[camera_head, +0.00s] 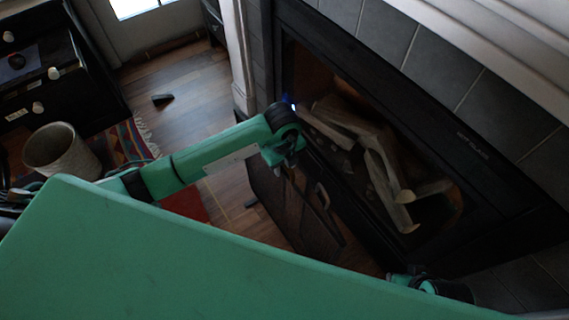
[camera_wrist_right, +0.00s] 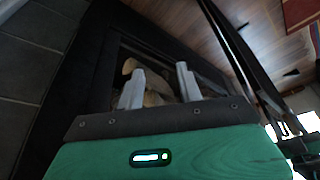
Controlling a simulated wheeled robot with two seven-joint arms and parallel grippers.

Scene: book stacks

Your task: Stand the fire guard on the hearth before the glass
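The fire guard (camera_head: 290,208), a dark panel with a handle-like loop, stands tilted in the head view on the floor side of the fireplace. It seems to be the dark frame (camera_wrist_right: 232,45) at the right of the right wrist view. My left gripper (camera_head: 292,158) is at the guard's upper edge; its fingers are too dark to show whether they grip it. The fireplace glass (camera_head: 440,165) has pale logs behind it. The hearth is mostly hidden. My right gripper (camera_wrist_right: 160,76) is open and empty, its two fingers apart before the logs.
The dark fireplace surround (camera_head: 490,165) and grey tiles (camera_head: 440,60) fill the right. A wicker-like basket (camera_head: 62,150), a striped rug (camera_head: 128,145) and a black drawer unit (camera_head: 50,75) are at left.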

